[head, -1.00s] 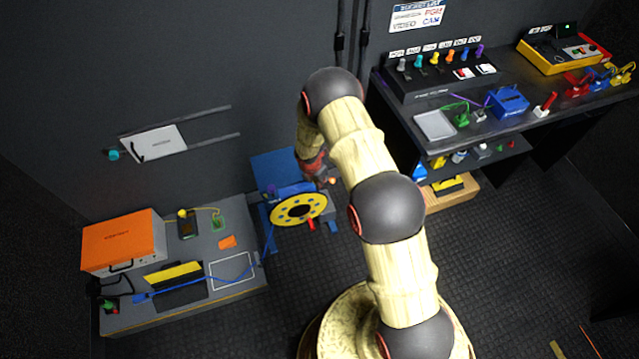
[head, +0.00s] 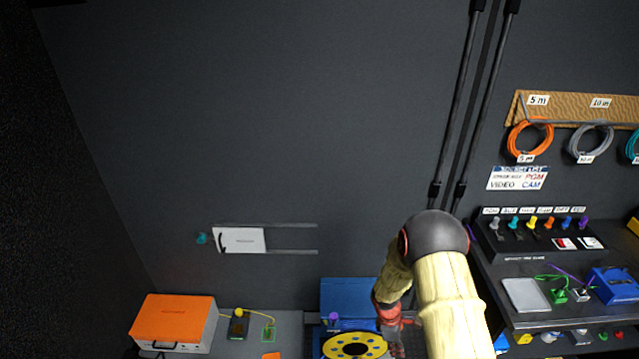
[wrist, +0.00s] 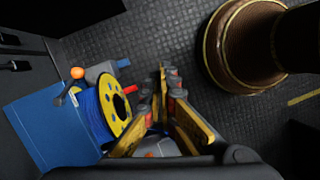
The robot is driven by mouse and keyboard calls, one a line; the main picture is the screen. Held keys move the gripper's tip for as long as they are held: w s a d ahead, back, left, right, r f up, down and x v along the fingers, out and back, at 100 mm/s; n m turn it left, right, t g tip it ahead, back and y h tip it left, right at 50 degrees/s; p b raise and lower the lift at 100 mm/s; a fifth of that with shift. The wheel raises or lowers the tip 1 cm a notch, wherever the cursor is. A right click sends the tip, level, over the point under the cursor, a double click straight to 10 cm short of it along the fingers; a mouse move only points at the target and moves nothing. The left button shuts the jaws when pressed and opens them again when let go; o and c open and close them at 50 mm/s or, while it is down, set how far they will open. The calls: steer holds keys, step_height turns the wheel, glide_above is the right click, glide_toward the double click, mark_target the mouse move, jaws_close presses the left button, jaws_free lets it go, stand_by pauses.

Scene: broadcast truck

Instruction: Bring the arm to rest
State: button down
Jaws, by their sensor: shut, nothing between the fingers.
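My gripper (head: 397,347) is low in the head view, just right of the yellow-flanged cable reel (head: 352,346). In the wrist view my gripper (wrist: 172,88) has its yellow-and-grey fingers together with nothing held. The reel, wound with blue cable, shows beside the fingers in the wrist view (wrist: 113,106); the gripper overlaps its near area, and I cannot tell whether they touch. My arm comes down from the dark shoulder-like joint at the right of the gripper.
A blue panel (head: 350,296) stands behind the reel. An orange-topped case (head: 172,318) sits on a low bench at left. A workbench with a connector panel (head: 535,235) is at right. A white card (head: 240,240) is on rails on the wall. Dark floor is open in the wrist view (wrist: 140,35).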

steer(key=s+a+r+m+t+y, duration=0.1)
steer(key=s+r+m, duration=0.4)
steer(key=r, duration=1.2)
steer(key=s+a+r+m+t+y, duration=0.1)
steer(key=s+a+r+m+t, duration=0.2)
steer(key=s+r, duration=0.8)
steer(key=s+a+r+m+t+y, duration=0.1)
steer(key=s+r+m, duration=0.5)
steer(key=r, duration=1.6)
steer(key=shift+s+a+r+m+t, duration=0.35)
steer(key=shift+s+a+t, duration=0.55)
steer(key=shift+t, duration=0.2)
